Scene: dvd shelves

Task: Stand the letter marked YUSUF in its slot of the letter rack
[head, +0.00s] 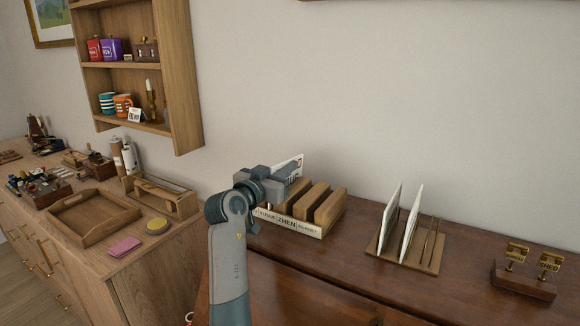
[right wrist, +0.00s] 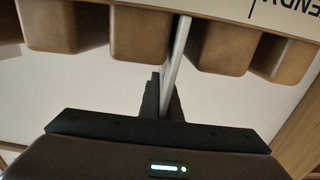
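The letter (head: 290,167) is a thin white envelope with a small red mark at its corner. My right gripper (head: 277,182) is shut on it over the left part of the letter rack (head: 314,232), and the arm hides much of that end. The rack has thick wooden dividers and a white name strip, where ZHEN reads clearly and a partly legible name like YUSUF is to its left. In the right wrist view the fingers (right wrist: 164,97) pinch the letter (right wrist: 180,50) edge-on, and it reaches between two dividers. How deep it sits I cannot tell. My left gripper is not in view.
Right of the rack, a wooden holder (head: 428,262) carries two white upright sheets or cases. A small stand with brass tags (head: 523,283) is at the far right. A wall shelf (head: 180,75) hangs at the left above a cabinet with a wooden tray (head: 75,232).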

